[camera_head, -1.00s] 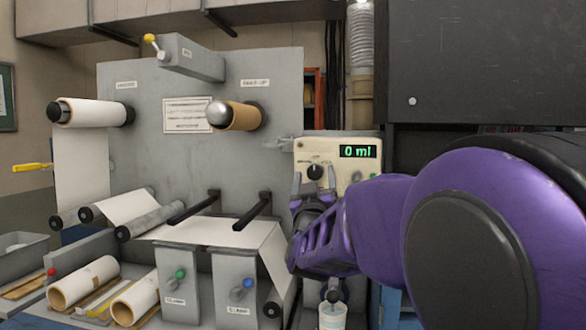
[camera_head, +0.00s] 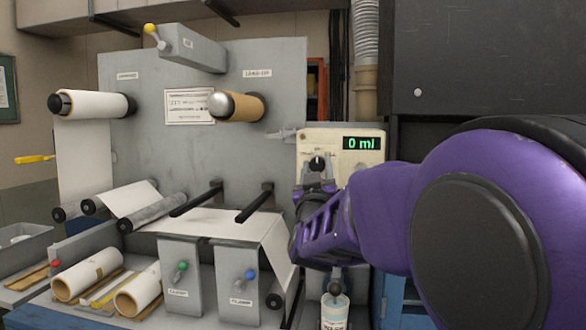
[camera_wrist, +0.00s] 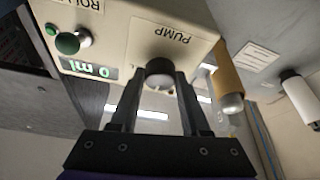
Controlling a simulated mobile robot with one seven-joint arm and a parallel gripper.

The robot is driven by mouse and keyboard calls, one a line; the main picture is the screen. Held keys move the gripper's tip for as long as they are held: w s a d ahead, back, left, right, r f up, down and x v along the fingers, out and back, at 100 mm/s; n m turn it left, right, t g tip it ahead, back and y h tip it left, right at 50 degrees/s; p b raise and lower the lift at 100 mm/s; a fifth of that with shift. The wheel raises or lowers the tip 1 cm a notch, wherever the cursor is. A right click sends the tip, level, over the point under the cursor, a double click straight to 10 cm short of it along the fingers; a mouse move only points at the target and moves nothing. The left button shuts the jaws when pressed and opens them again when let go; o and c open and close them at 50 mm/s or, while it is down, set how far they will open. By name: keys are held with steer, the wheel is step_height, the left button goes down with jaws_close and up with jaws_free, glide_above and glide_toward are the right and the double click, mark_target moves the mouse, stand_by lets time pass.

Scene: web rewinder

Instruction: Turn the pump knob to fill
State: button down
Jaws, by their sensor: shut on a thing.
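The pump box (camera_head: 340,144) is cream-coloured and has a green display (camera_head: 362,143) reading "0 ml". Its dark pump knob (camera_head: 317,163) is on the left of the front face. In the wrist view the knob (camera_wrist: 160,68) sits beside the "PUMP" label, between the fingertips. My gripper (camera_head: 315,183) reaches up to the box from below right, and its fingers (camera_wrist: 159,85) are shut on the knob. The fingers hide part of the knob. A clear bottle (camera_head: 335,312) with a pale label stands below the box.
A green knob (camera_wrist: 67,43) sits beside the display in the wrist view. The rewinder panel (camera_head: 220,110) with rolls and rods fills the left, its take-up roll (camera_head: 243,107) near the box. Clamp posts with a green knob (camera_head: 182,266) and blue knob (camera_head: 250,274) stand lower left.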

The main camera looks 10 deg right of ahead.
steer(key=shift+f+m+b, duration=0.15)
steer(key=shift+m+b, duration=0.35)
steer(key=shift+b, duration=0.15)
steer(key=shift+m+h+b, duration=0.8)
steer(key=shift+m, duration=0.1)
steer(key=shift+m+g+h+b, duration=0.3)
steer(key=shift+m+h+b, duration=0.4)
steer(key=shift+m, duration=0.4)
steer(key=m+g+h+b, duration=0.1)
steer(key=m, duration=0.3)
steer(key=m+g+h+b, duration=0.1)
steer(key=m, duration=0.3)
steer(key=shift+a+r+h, duration=0.1)
steer(key=shift+r+h, duration=0.1)
steer(key=shift+h, duration=0.2)
steer(key=shift+g, duration=0.3)
steer(key=shift+c, duration=1.9)
jaws_free()
steer(key=shift+f, duration=0.1)
